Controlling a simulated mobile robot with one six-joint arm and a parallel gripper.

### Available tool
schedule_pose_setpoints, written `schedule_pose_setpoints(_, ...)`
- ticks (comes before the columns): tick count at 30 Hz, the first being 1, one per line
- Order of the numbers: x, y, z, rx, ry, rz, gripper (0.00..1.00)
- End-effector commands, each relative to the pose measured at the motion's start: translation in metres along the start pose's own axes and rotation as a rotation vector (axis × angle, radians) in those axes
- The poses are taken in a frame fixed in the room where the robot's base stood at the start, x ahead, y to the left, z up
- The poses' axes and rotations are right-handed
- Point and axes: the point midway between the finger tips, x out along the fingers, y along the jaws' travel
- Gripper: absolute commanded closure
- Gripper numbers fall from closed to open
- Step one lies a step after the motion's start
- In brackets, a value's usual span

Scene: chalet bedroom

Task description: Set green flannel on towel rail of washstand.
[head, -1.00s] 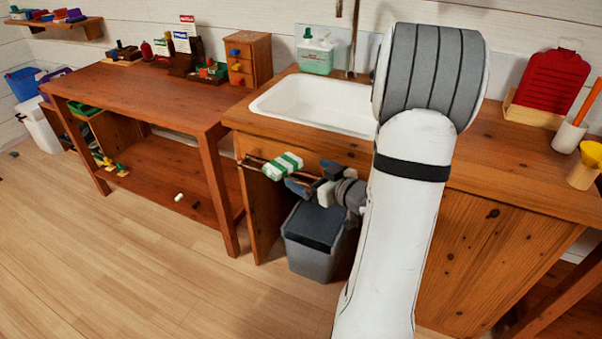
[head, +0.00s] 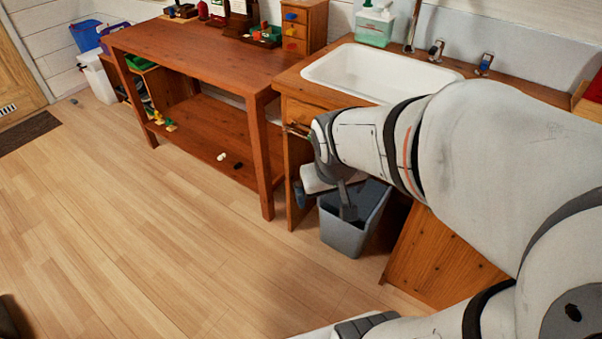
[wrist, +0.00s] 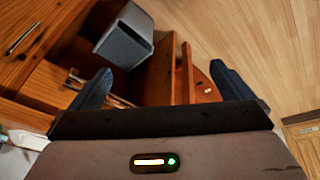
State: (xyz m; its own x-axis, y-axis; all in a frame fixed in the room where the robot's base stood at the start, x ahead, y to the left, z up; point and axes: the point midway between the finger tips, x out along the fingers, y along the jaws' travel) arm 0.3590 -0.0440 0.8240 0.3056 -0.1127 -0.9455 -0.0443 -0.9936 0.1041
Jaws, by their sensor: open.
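My gripper (wrist: 162,87) is open in the wrist view, its two dark blue fingers wide apart with nothing held between them. In the head view it is low in front of the washstand (head: 440,255), mostly covered by my arm. A short end of the towel rail (head: 298,130) shows at the washstand's left front, beside my wrist. In the wrist view a thin rail (wrist: 118,101) runs just beside the left finger. I cannot make out the green flannel in either current view; my arm covers much of the rail.
A grey bin (head: 345,238) stands on the floor under the washstand, close to my gripper, and also shows in the wrist view (wrist: 124,45). A wooden workbench (head: 195,50) stands left of the washstand. The white basin (head: 375,72) is above.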

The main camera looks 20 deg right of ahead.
Motion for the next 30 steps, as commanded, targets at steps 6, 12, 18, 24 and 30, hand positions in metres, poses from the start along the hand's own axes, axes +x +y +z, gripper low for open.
schedule_pose_setpoints(6,-0.028,-0.037,0.044,-0.022,-0.157,-0.098,0.00)
schedule_pose_setpoints(12,-0.031,-0.041,0.051,-0.025,-0.182,-0.111,0.00)
schedule_pose_setpoints(18,-0.031,-0.040,0.050,-0.024,-0.180,-0.110,0.00)
schedule_pose_setpoints(24,-0.032,-0.040,0.050,-0.024,-0.180,-0.109,0.00)
schedule_pose_setpoints(30,-0.064,-0.036,0.039,-0.034,-0.169,-0.108,0.00)
